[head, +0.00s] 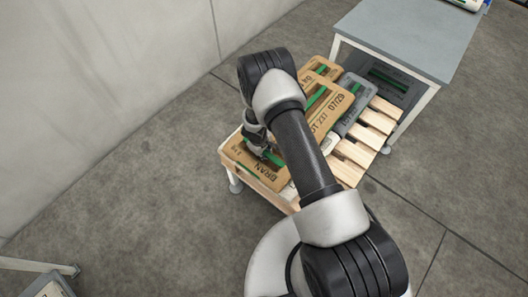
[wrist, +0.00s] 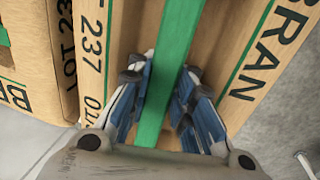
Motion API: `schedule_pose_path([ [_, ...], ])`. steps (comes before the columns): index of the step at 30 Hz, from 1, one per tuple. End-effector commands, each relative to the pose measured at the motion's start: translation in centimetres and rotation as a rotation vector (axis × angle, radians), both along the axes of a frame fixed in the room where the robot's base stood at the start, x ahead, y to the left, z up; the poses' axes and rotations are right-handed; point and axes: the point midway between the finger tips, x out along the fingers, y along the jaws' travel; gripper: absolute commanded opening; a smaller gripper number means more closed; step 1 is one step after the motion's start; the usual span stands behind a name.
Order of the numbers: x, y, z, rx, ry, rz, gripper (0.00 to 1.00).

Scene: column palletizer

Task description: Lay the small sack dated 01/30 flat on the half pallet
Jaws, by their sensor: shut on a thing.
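A tan sack marked BRAN (head: 246,167) with a green strip is at the near left end of the half pallet (head: 352,152). It looks about flat; I cannot tell whether it touches what is below. In the wrist view this sack (wrist: 118,30) shows LOT 237 and a date beginning 01; the rest of the date is hidden by my gripper (wrist: 168,70). My gripper is shut on the sack's raised green strip, a finger on each side. In the head view my gripper (head: 260,146) is partly hidden by my arm.
Another tan sack (head: 337,100), dated 07/29, lies beside it, with a further tan sack (head: 321,66) and a grey sack (head: 362,112) behind. Bare slats show at the right. A grey table (head: 405,35) stands close behind the pallet. A wall is at left.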

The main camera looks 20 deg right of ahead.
Motion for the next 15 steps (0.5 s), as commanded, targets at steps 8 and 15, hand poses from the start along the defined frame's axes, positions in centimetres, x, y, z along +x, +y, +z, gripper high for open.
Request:
schedule_pose_path([
  [8, 0.00, 0.00, -0.21, 0.000, 0.000, 0.000, 0.17],
  [15, 0.05, 0.00, -0.18, 0.000, -0.001, 0.000, 0.33],
])
